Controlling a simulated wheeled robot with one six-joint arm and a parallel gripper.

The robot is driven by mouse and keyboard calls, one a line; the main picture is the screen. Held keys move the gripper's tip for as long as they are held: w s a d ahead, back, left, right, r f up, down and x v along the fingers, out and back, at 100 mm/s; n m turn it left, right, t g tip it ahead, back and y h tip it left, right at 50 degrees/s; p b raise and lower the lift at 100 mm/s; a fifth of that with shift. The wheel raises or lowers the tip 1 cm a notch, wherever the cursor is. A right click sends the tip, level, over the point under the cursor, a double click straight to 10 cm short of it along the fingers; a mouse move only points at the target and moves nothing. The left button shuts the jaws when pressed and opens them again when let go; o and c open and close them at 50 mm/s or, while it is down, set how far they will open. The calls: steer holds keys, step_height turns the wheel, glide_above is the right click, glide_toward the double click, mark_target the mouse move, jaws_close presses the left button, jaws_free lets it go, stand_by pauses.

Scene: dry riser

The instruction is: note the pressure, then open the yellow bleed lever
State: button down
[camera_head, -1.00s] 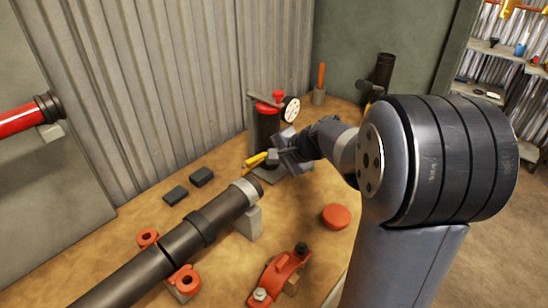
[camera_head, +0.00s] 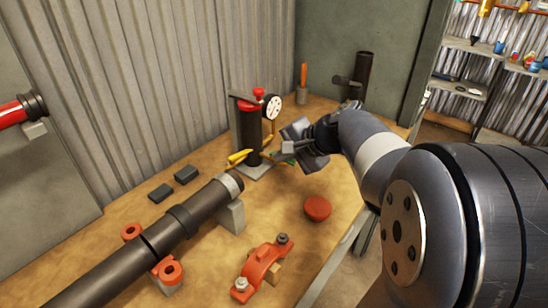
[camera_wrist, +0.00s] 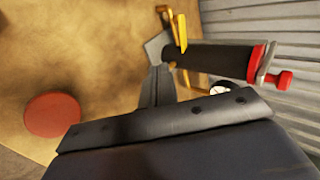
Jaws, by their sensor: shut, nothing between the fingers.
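The dry riser is a short black upright pipe (camera_head: 248,132) with a red top, on a plate on the bench. The round white pressure gauge (camera_head: 272,107) is at its upper right; its reading is too small to make out. The yellow bleed lever (camera_head: 239,157) sticks out low on the pipe, toward the left. Yellow parts also show by the pipe in the wrist view (camera_wrist: 181,32). My gripper (camera_head: 287,148) is shut and empty, right of the pipe and apart from the lever. In the wrist view the gauge is mostly hidden.
A long dark pipe (camera_head: 182,220) lies front left on the bench. A red disc (camera_head: 317,208) and an orange clamp (camera_head: 262,267) lie in front. A dark upright pipe (camera_head: 363,75) stands at the back.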

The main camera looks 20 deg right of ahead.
mark_target(242, 155)
steer(key=shift+m+t+h, duration=0.4)
steer(key=shift+m+h, duration=0.2)
steer(key=shift+m, duration=0.3)
steer(key=p+x, duration=0.1)
steer(key=x, duration=0.3)
steer(key=p+x, duration=0.2)
steer(key=x, duration=0.3)
steer(key=shift+w+d+r, duration=0.1)
steer(key=shift+w+d, duration=0.1)
steer(key=shift+w, duration=0.1)
steer(key=shift+w+a+p, duration=0.25)
steer(key=shift+w+p, duration=0.05)
steer(key=shift+w, duration=0.25)
steer(key=shift+w+a+p, duration=0.25)
steer(key=shift+w+p, duration=0.05)
steer(key=shift+w, duration=0.25)
steer(key=shift+w+a, duration=0.2)
steer(key=shift+w, duration=0.25)
steer(key=shift+w+a, duration=0.2)
steer(key=shift+w, duration=0.25)
steer(key=shift+d, duration=0.1)
